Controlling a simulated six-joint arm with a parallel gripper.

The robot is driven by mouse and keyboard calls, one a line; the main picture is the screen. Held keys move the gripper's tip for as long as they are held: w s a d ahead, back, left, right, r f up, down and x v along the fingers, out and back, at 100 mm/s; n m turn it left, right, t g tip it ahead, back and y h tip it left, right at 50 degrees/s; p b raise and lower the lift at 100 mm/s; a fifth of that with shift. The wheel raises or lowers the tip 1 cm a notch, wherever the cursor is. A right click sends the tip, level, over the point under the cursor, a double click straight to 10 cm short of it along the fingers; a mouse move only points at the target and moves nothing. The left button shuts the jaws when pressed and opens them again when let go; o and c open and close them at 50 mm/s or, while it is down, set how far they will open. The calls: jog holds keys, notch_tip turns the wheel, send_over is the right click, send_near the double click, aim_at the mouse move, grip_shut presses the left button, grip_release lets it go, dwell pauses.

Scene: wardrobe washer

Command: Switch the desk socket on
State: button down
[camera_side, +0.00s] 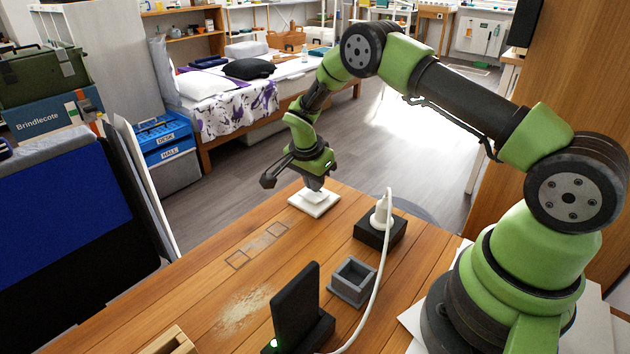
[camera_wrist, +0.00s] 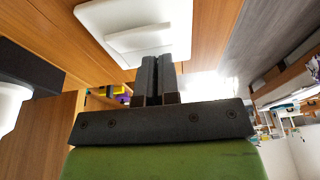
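A white square switch plate (camera_side: 314,204) with a raised rocker lies on the wooden desk near its far edge. In the wrist view the plate (camera_wrist: 100,22) and its rocker (camera_wrist: 140,42) show just beyond my fingertips. My gripper (camera_side: 316,184) points down at the rocker, very close to it; whether it touches I cannot tell. Its two dark fingers (camera_wrist: 161,62) are together with nothing between them. A black socket block (camera_side: 380,238) sits to the right, with a white plug (camera_side: 381,214) in its top. The rocker's tilt is unclear.
A white cable (camera_side: 384,270) runs from the plug toward the front. A grey open box (camera_side: 353,283) and a black upright stand (camera_side: 297,305) with a green light stand in front. The left middle of the desk (camera_side: 200,290) is mostly clear.

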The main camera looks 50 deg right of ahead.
aim_at(306, 200)
jog(key=shift+s+a+f, duration=0.2)
jog(key=shift+a, duration=0.2)
jog(key=shift+s+a+f, duration=0.15)
jog(key=shift+a+f, duration=0.05)
jog(key=shift+a, duration=0.2)
jog(key=v, duration=1.4)
jog(key=shift+w+d+r, duration=0.2)
jog(key=shift+w+r, duration=0.2)
jog(key=shift+s+d+r, duration=0.1)
jog(key=shift+s+d, duration=0.3)
jog(key=shift+d, duration=0.05)
jog(key=x, duration=1.4)
jog(key=shift+s, duration=0.1)
